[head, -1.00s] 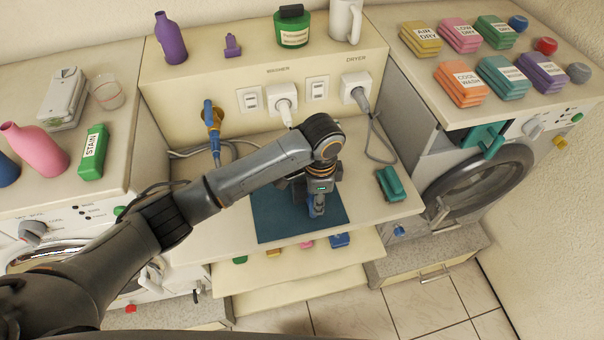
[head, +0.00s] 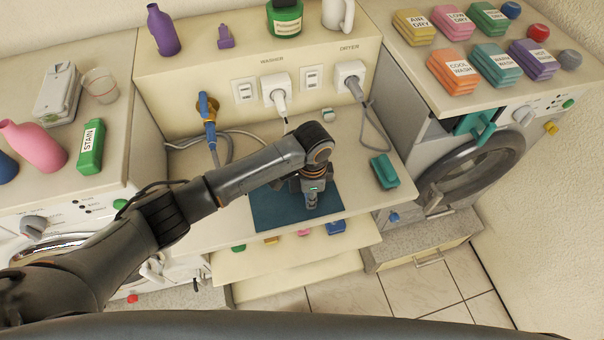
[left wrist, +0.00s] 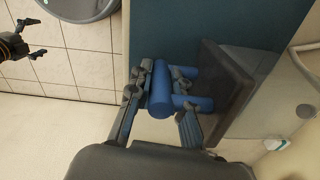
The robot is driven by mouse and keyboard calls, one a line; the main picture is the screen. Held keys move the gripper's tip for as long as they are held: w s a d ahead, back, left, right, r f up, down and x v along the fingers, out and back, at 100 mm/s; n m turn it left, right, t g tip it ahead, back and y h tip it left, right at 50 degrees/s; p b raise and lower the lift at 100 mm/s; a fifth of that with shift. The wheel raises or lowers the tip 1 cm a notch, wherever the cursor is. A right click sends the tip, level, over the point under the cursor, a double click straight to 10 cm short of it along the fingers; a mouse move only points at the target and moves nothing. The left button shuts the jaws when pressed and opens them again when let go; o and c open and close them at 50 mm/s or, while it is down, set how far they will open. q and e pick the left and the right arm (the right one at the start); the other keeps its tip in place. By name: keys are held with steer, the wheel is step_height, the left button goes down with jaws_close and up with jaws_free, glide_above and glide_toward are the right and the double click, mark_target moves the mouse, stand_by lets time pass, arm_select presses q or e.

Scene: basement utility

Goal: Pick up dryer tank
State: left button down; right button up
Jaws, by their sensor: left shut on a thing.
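My left gripper (head: 311,203) is over the teal mat (head: 268,216) on the middle counter in the head view. In the left wrist view its fingers (left wrist: 157,92) are closed around a blue bar handle (left wrist: 164,82). Two blue posts join this handle to a dark, smoky block (left wrist: 222,92), which looks like the tank. In the head view the arm and gripper hide most of it. I cannot tell whether it touches the mat. My right gripper (left wrist: 34,38) shows at the left edge of the left wrist view, its fingers apart and empty.
A teal block (head: 384,170) lies on the counter right of the mat. A small pale item (head: 328,115) sits behind the arm. The dryer (head: 440,160) with its round door stands at right. Outlets and plugs line the back panel (head: 190,85). Tiled floor (head: 345,298) is clear.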

arm_select(q)
steer(key=shift+r, duration=0.1)
steer(key=shift+r, duration=0.5)
steer(key=s+r+b, duration=0.2)
steer(key=s+r, duration=1)
steer(key=s, duration=0.2)
steer(key=shift+a, duration=0.3)
